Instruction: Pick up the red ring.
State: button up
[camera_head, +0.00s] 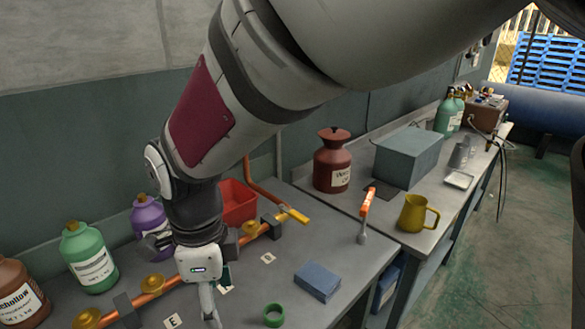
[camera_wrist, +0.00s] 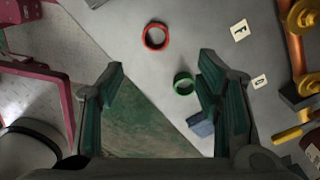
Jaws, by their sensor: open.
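The red ring (camera_wrist: 156,36) lies flat on the grey bench top near its edge, in the upper middle of the wrist view. I cannot see it in the head view. My gripper (camera_wrist: 162,75) is open, with its two green-lined fingers apart and nothing between them in its hold. The ring appears beyond the fingertips, a little above the gap between them in the picture. In the head view, my gripper (camera_head: 210,300) points down over the front bench, left of the green ring, with its fingertips only partly visible.
A green ring (camera_wrist: 184,83) lies close to the right finger in the wrist view. A blue block (camera_head: 318,281) sits nearby. A copper pipe with brass valves (camera_head: 152,283) runs behind my gripper. Bottles (camera_head: 89,257) and a red bin (camera_head: 238,204) stand at the back.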

notch_tip(320, 180, down, 8)
jog(key=shift+s+r+b, duration=0.1)
jog(key=shift+r+b, duration=0.1)
jog(key=shift+b, duration=0.2)
jog(key=shift+s+d+f, duration=0.15)
jog(key=shift+f, duration=1.2)
jog(key=shift+s+d+f, duration=0.1)
jog(key=shift+f, duration=1.25)
jog(key=shift+c, duration=0.3)
jog(key=c, duration=0.9)
